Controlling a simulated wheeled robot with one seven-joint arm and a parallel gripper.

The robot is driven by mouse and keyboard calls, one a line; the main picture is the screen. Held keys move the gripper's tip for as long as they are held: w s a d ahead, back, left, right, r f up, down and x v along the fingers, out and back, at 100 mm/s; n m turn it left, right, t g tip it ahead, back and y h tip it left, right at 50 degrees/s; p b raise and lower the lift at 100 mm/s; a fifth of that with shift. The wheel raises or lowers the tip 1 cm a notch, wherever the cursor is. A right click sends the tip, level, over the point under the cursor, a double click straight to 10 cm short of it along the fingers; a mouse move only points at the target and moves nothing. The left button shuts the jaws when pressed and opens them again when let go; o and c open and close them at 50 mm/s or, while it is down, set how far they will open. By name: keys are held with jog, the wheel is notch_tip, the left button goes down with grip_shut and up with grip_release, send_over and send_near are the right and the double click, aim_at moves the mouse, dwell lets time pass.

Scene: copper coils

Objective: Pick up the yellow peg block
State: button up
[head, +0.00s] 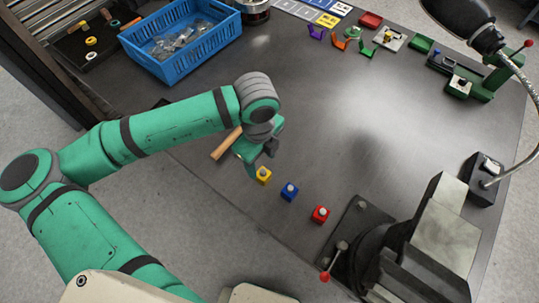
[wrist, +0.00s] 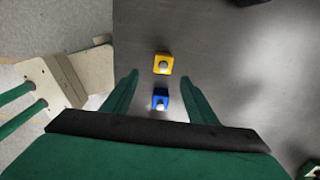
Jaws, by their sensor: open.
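The yellow peg block (head: 263,175) is a small cube with a pale round peg on top, near the table's front edge. In the wrist view the yellow peg block (wrist: 163,64) lies just beyond the fingertips, roughly midway between them sideways. My gripper (head: 258,162) is close to the yellow block in the head view. In the wrist view my gripper (wrist: 159,78) is open and empty, its two green fingers apart. The blue peg block (head: 289,191) shows in the wrist view (wrist: 160,98) between the fingers in the picture; its height relative to them cannot be told.
A red peg block (head: 320,214) stands right of the blue one, in a row. A wooden handle (head: 227,143) lies left of the gripper. A dark vise (head: 400,250) stands at the front right. A blue crate (head: 181,42) sits at the back left. The table's middle is clear.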

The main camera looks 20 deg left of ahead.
aim_at(263, 170)
jog(key=shift+w+a+f, duration=0.15)
jog(key=shift+w, duration=0.1)
notch_tip(263, 170, down, 5)
jog(key=shift+w, duration=0.15)
jog(key=shift+f, duration=2.75)
jog(key=shift+w, duration=0.1)
jog(key=c, duration=1.3)
